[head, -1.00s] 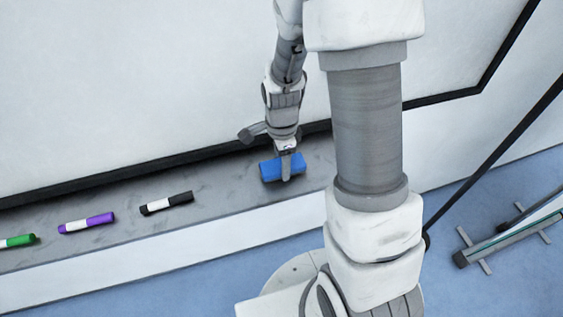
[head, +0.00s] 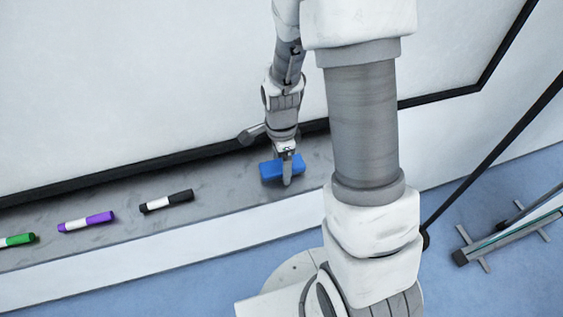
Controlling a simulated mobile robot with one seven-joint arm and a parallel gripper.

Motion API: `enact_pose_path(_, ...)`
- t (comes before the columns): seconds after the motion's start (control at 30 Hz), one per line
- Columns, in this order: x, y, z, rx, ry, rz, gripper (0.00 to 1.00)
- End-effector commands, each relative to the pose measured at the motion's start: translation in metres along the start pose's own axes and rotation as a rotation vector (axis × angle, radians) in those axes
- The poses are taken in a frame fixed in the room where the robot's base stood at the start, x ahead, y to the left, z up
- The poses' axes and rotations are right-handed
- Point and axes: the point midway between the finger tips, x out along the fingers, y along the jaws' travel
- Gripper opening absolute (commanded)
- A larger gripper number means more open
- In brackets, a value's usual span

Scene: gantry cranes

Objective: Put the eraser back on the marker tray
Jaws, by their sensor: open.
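A blue eraser (head: 271,172) sits at the right part of the grey marker tray (head: 226,190), below the whiteboard's black lower frame. My gripper (head: 287,183) is right at the eraser, with a finger in front of it and covering part of its near side. The gripper is open. The far finger is hidden, and I cannot tell whether the near finger touches the eraser. The eraser appears to rest on the tray surface.
A black marker (head: 166,202), a purple marker (head: 86,222) and a green marker (head: 16,240) lie on the tray to the left, apart from the eraser. The whiteboard (head: 130,80) rises behind. A stand (head: 500,240) is on the blue floor at right.

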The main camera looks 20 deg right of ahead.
Motion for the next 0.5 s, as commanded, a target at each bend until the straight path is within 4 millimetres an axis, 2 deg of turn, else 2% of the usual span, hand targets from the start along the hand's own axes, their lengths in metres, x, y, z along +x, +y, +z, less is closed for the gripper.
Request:
enact_pose_path(0.17,-0.021,-0.001,0.000,0.000,0.001,-0.005,0.92)
enact_pose_path(0.5,-0.088,-0.001,0.000,0.000,0.000,-0.006,0.92)
